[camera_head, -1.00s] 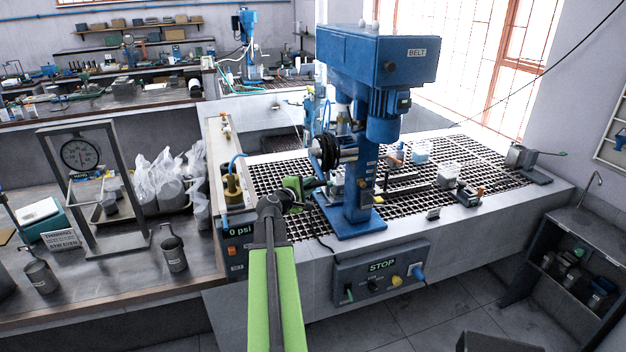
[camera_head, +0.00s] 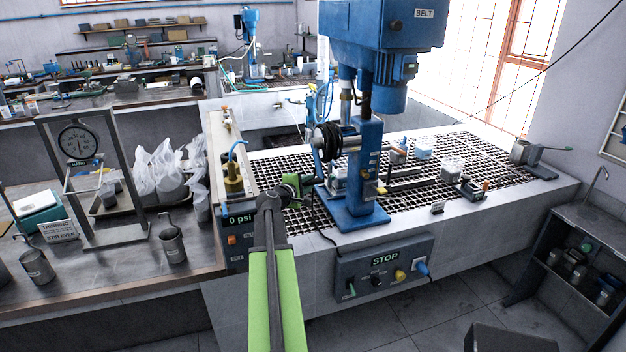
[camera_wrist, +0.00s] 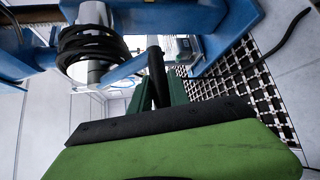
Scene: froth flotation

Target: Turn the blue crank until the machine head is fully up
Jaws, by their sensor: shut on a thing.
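The blue machine head (camera_head: 372,35) stands high on its blue column (camera_head: 366,165), its top cut off by the frame edge. The blue crank's arm (camera_wrist: 126,68) shows in the wrist view, running from a hub beside black coiled cable to a dark handle (camera_wrist: 158,76). My gripper (camera_head: 309,184) is left of the column, below the coil, in the head view. In the wrist view my green jaws (camera_wrist: 166,92) are shut around the dark handle. Most of the crank is hard to make out in the head view.
The machine stands on a grated bench (camera_head: 410,185) with small containers. A STOP control box (camera_head: 384,268) is on the bench front. A brass fitting (camera_head: 233,180) and a 0 psi panel (camera_head: 240,240) are left of my gripper. A frame with a dial (camera_head: 77,142) is further left.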

